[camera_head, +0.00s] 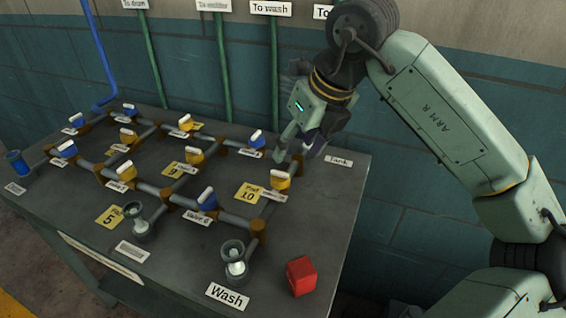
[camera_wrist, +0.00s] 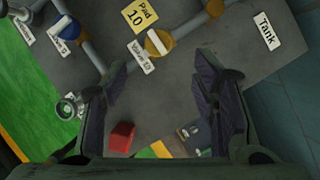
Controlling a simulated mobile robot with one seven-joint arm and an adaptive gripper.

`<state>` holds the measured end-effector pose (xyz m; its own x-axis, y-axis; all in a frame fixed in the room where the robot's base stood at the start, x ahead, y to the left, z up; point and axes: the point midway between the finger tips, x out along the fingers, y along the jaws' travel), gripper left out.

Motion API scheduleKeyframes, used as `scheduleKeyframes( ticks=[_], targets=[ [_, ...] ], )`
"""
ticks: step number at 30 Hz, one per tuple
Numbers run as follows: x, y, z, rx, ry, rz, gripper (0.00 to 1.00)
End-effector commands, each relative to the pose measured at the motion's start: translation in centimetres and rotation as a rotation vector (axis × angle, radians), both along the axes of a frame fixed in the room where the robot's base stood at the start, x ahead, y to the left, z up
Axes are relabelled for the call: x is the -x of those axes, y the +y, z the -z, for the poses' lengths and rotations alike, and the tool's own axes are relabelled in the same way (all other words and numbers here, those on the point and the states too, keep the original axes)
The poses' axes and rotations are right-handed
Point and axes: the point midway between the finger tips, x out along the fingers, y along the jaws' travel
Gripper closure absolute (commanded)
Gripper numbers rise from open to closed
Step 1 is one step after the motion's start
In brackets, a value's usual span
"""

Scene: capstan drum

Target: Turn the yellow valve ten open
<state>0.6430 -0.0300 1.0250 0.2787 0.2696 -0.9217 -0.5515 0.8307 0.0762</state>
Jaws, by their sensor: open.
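The yellow valve ten (camera_head: 280,181) sits on the right-hand pipe, beside a yellow pad marked 10 (camera_head: 249,192). Its white handle looks set across the pipe. In the wrist view the valve (camera_wrist: 159,44) and its label "Valve 10" (camera_wrist: 142,67) are at the top middle, beyond the fingertips. My gripper (camera_head: 304,153) is behind the valve and above the table, apart from it. In the wrist view my gripper (camera_wrist: 160,88) has its two dark fingers spread wide with nothing between them.
Other yellow and blue valves stand on the pipes to the left, the nearest being a blue one (camera_head: 207,200). A red block (camera_head: 301,276) lies at the table's front right. A glass-like vessel (camera_head: 235,262) stands by the Wash label. The table top (camera_head: 325,200) right of the valve is clear.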

Motion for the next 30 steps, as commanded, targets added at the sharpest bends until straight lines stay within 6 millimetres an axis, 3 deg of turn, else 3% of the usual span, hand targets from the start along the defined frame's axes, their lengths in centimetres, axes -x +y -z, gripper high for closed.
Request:
scheduleKeyframes(
  ticks=[15, 28, 30],
  targets=[
    [-2.3, 2.5, 7.8, -0.003, 0.002, -0.004, 0.47],
    [-2.7, 2.8, 8.9, -0.002, 0.0, -0.003, 0.47],
    [-2.7, 2.8, 8.9, -0.002, 0.0, -0.003, 0.51]
  ],
)
